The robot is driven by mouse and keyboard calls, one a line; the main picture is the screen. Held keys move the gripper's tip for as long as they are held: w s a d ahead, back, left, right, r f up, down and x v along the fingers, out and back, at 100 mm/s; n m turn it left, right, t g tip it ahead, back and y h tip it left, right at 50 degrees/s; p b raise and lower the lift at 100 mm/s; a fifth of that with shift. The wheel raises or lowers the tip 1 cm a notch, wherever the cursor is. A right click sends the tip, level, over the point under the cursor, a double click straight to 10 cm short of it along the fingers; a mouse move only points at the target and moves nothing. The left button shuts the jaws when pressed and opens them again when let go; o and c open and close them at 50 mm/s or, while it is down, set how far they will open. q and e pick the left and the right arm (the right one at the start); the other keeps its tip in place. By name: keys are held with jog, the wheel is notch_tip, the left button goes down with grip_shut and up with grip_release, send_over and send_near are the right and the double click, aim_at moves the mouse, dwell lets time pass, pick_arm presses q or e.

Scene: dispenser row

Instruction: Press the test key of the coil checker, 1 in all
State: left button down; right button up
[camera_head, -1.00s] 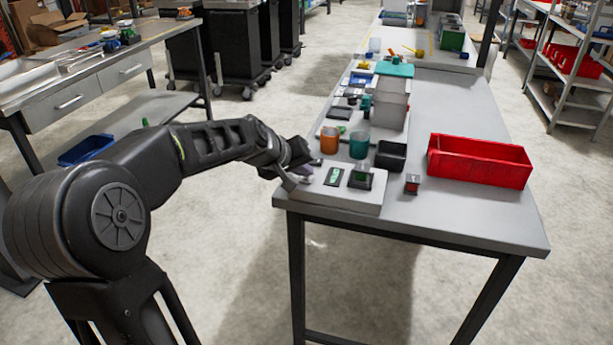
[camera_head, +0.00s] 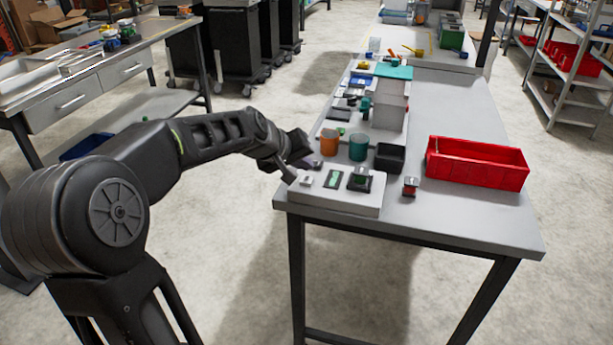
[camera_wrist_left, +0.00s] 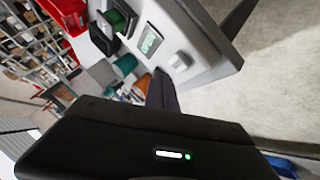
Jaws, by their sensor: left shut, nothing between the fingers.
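The coil checker (camera_head: 330,202) is a light grey box at the near left corner of the table. On its top are a small pale key (camera_head: 306,180), a display with a green patch (camera_head: 334,179) and a black holder with something green in it (camera_head: 360,180). My left gripper (camera_head: 291,176) is shut and empty, at the box's left edge close beside the key. In the left wrist view the grey key (camera_wrist_left: 179,61) stands clear just beyond the dark fingers (camera_wrist_left: 162,92). I cannot tell any touch. My right gripper is not in view.
Behind the checker stand an orange cup (camera_head: 329,142), a teal cup (camera_head: 359,147) and a black bin (camera_head: 390,158). A small red and black block (camera_head: 410,187) is to its right, then a red crate (camera_head: 477,171). The front right of the table is clear.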

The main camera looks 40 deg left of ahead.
aim_at(304, 181)
pick_arm(q)
notch_tip(304, 181, up, 4)
jog(key=p, duration=0.2)
jog(key=shift+p, duration=0.3)
dwell(0.6)
